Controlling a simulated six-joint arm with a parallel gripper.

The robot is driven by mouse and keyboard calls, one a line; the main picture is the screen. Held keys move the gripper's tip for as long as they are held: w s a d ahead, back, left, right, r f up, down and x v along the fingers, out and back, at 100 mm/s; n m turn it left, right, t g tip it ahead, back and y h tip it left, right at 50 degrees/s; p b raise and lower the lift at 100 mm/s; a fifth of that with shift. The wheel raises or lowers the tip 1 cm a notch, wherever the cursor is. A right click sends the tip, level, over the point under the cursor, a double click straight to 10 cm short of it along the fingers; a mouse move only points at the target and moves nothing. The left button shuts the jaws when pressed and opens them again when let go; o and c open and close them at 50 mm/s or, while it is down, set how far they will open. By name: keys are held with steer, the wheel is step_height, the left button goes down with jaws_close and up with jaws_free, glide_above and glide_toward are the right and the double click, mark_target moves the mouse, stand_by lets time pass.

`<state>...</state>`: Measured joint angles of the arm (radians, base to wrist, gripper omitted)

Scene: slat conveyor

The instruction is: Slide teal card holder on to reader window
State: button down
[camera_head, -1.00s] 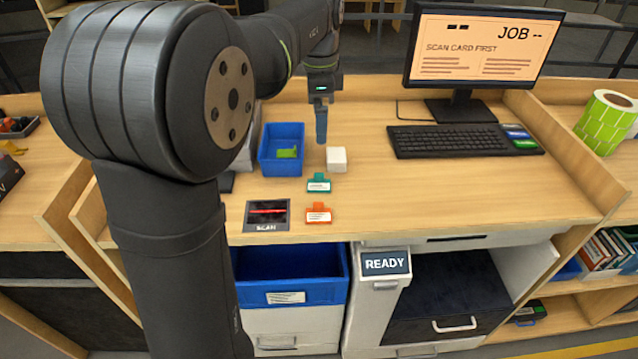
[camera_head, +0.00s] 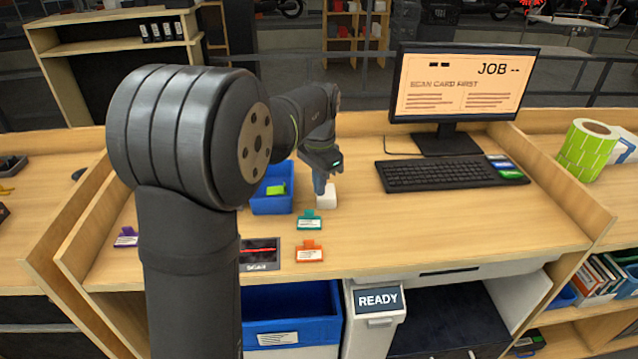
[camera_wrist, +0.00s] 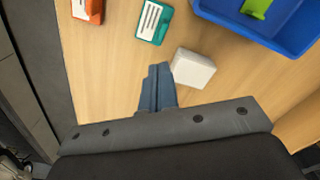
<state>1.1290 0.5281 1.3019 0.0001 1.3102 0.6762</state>
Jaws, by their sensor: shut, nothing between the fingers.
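The teal card holder (camera_head: 309,220) lies flat on the desk, with a white label on its face. It also shows at the top of the wrist view (camera_wrist: 153,22). The reader window (camera_head: 259,253) is a dark pad with a red line and the word SCAN, lower left of the teal holder, partly behind my arm. My gripper (camera_head: 320,187) is shut and empty above the desk, beyond the teal holder. Its blue-grey fingers (camera_wrist: 158,85) are close together beside the white block (camera_wrist: 193,68); I cannot tell whether they touch it.
An orange card holder (camera_head: 309,251) lies between the reader window and the desk's right side, just nearer than the teal one. A blue bin (camera_head: 272,205) with a green item stands left of my gripper. A purple holder (camera_head: 126,237) lies far left.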

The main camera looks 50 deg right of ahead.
mark_target(319, 216)
step_height(319, 216, down, 7)
steer(key=shift+r, duration=0.1)
stand_by(0.4)
steer(key=w+a, duration=0.1)
steer(key=a, duration=0.4)
steer(key=w+a, duration=0.1)
steer(key=a, duration=0.3)
steer(key=w+a, duration=0.1)
steer(key=a, duration=0.4)
steer(key=shift+w+a, duration=0.25)
steer(key=shift+a, duration=0.1)
